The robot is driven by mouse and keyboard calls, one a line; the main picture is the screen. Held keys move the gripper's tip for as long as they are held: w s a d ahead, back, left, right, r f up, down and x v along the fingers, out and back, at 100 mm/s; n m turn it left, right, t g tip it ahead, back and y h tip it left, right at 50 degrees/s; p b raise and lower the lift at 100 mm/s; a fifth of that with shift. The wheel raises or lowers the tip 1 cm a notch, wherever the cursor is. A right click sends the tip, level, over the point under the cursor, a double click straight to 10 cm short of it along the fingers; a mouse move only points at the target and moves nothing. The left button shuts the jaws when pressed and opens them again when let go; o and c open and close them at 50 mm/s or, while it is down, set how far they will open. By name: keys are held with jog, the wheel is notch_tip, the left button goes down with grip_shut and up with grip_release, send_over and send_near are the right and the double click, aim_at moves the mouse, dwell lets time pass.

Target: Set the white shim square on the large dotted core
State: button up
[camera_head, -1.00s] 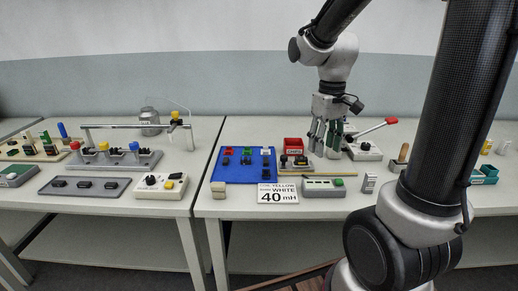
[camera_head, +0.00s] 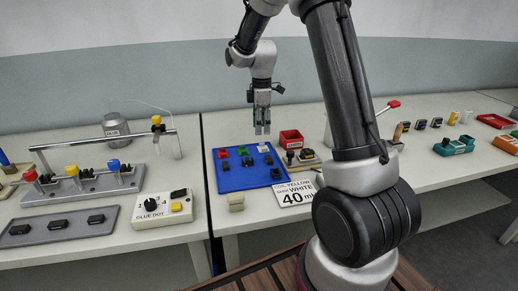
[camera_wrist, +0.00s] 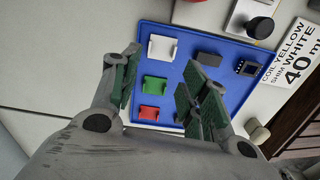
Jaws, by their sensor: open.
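The white shim (camera_head: 263,147) stands at the back right of the blue tray (camera_head: 232,183), beside the green and red ones. It also shows in the wrist view (camera_wrist: 163,48), with an L-like or channel shape. My gripper (camera_head: 262,130) is open and empty above the white shim, pointing down. In the wrist view its green-padded fingers (camera_wrist: 158,72) are spread, with the shims beyond them. Black cores stand in front of the shims. One core (camera_wrist: 247,68) has a pale mark on top; I cannot make out its dots clearly. The right finger hides part of the tray.
A green shim (camera_wrist: 154,84) and a red shim (camera_wrist: 149,114) share the tray. A red bin (camera_head: 291,138) stands right of it. A sign (camera_head: 295,193) reads coil yellow, shim white, 40 mH. A glue dot box (camera_head: 161,208) stands on the left table.

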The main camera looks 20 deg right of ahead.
jog(key=shift+f+n, duration=0.45)
jog(key=shift+n, duration=0.15)
jog(key=f, duration=0.7)
jog(key=shift+s+d, duration=0.2)
jog(key=shift+d, duration=0.1)
jog(key=shift+r, duration=0.1)
jog(key=c, duration=0.4)
